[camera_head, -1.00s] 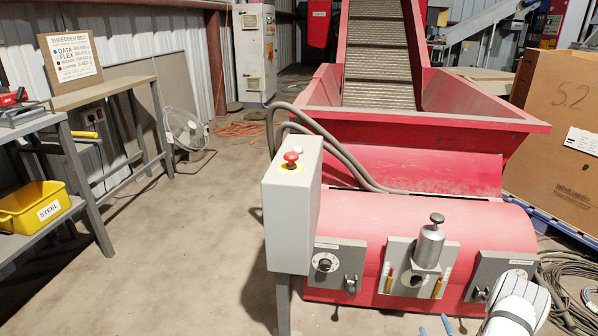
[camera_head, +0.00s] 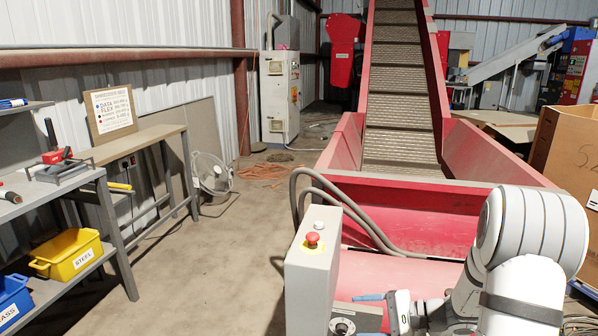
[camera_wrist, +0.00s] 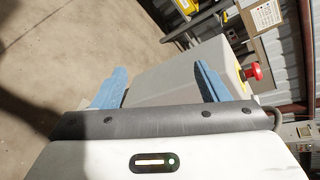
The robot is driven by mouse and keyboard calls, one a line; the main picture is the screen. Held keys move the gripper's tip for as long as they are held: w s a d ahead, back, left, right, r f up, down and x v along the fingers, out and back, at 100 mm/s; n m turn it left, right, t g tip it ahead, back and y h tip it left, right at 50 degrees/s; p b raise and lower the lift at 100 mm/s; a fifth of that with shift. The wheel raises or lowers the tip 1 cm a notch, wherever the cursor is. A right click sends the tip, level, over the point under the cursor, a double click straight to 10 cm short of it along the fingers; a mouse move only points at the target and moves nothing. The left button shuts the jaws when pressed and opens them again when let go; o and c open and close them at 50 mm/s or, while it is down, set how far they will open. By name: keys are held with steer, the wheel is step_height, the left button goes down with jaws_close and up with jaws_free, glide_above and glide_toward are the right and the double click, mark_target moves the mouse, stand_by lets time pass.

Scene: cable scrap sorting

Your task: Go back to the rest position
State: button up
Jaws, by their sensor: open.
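My gripper (camera_wrist: 162,78) shows in the wrist view with its two blue fingers wide apart and nothing held between them. The grey control box (camera_wrist: 175,75) with a red emergency button (camera_wrist: 254,72) lies beyond the fingers. In the head view my arm is folded at the lower right, with the gripper (camera_head: 362,312) low beside the grey control box (camera_head: 311,275) and its red button (camera_head: 312,238). Whether the fingers touch the box cannot be told. The front panels of the red shredder (camera_head: 400,270) are mostly hidden or out of frame.
A conveyor (camera_head: 400,90) rises behind the shredder. A bench (camera_head: 150,135) and a shelf with a yellow STEEL bin (camera_head: 75,258) and a blue bin (camera_head: 12,300) stand left. A fan (camera_head: 210,173) and cabinet (camera_head: 280,95) stand farther back. The floor (camera_head: 215,270) between is clear.

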steer(key=s+a+r+n+g+h+p, duration=0.3)
steer(key=s+r+p, duration=0.1)
steer(key=s+r, duration=0.35)
steer(key=s+a+r+n+g+h+p, duration=0.2)
steer(key=s+r+n+h+p, duration=0.15)
steer(key=s+r, duration=0.35)
steer(key=s+d+r+n+t+h+p, duration=0.1)
steer(key=s+d+r+n+h+p, duration=0.1)
steer(key=r, duration=0.5)
steer(key=s+d+r+n+t+h+p, duration=0.2)
steer(key=s+r+h+p, duration=0.2)
steer(key=r+h+p, duration=0.1)
step_height(320, 180, up, 2)
steer(key=shift+d+r+p, duration=0.15)
steer(key=shift+p, duration=0.75)
steer(key=shift+s, duration=0.1)
